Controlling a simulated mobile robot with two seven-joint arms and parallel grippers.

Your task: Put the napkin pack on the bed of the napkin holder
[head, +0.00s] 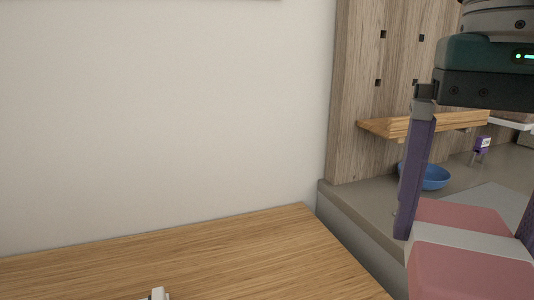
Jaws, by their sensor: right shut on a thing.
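The napkin pack (470,275), pink with a pale band across it, is at the lower right of the head view. My right gripper (464,238) comes down from the upper right with one purple finger on each side of the pack and is shut on it. The pack's lower part is cut off by the picture edge, so I cannot tell what is under it. I cannot make out the napkin holder. My left gripper is out of view.
A wooden table (200,262) fills the lower left, mostly bare. A small white thing (157,294) shows at the bottom edge, too cut off to name. Behind the pack are a grey counter (345,205), a blue bowl (435,178), a wooden shelf (385,127) and a small purple-and-white item (482,145).

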